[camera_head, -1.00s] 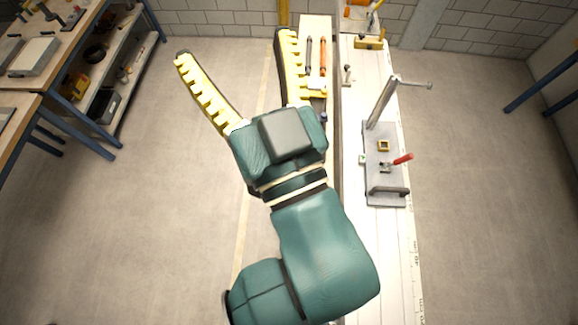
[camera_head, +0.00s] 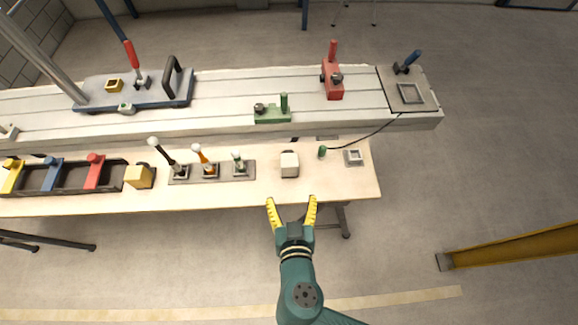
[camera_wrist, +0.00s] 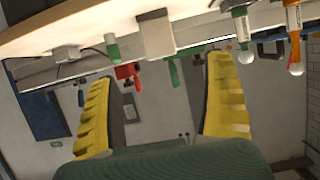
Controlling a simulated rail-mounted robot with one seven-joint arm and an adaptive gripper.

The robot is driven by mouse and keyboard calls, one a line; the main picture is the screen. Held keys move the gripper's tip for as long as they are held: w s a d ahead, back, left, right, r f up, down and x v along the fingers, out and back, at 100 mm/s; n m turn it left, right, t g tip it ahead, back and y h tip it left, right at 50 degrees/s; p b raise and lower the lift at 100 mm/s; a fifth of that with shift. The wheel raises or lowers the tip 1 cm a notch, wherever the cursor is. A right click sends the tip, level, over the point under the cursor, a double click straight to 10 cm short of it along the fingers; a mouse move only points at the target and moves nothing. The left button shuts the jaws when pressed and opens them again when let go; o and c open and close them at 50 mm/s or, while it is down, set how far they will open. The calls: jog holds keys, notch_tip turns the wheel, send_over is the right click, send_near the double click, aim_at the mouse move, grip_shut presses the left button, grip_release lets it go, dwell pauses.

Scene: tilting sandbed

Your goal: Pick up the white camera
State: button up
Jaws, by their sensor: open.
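The white camera appears to be the small pale box (camera_head: 289,164) on the wooden bench, between the row of upright tools and a small green cylinder. In the wrist view a pale box (camera_wrist: 155,36) hangs at the top centre, beyond the gap between my fingers. My gripper (camera_head: 291,200) has its yellow fingers spread and empty, at the bench's near edge, just short of the box and pointing at it. In the wrist view my gripper (camera_wrist: 163,88) also shows nothing between its fingers.
A tool rack (camera_head: 212,172) stands left of the box. A green cylinder (camera_head: 322,152) and a small square grey part (camera_head: 353,157) are to its right, with a black cable nearby. The white rail bench (camera_head: 220,118) with fixtures lies behind. Floor in front is clear.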

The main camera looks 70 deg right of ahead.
aim_at(289, 162)
jog(key=b+x, duration=0.1)
jog(key=x, duration=0.8)
jog(key=shift+w+d+r, duration=0.1)
jog(key=x, duration=0.5)
jog(key=shift+d+r+b, duration=0.15)
jog(key=shift+d+b, duration=0.15)
jog(key=shift+b, duration=0.05)
jog(key=shift+a, duration=0.1)
jog(key=c, duration=1.3)
jog(key=shift+r, duration=0.1)
jog(key=shift+c, duration=0.3)
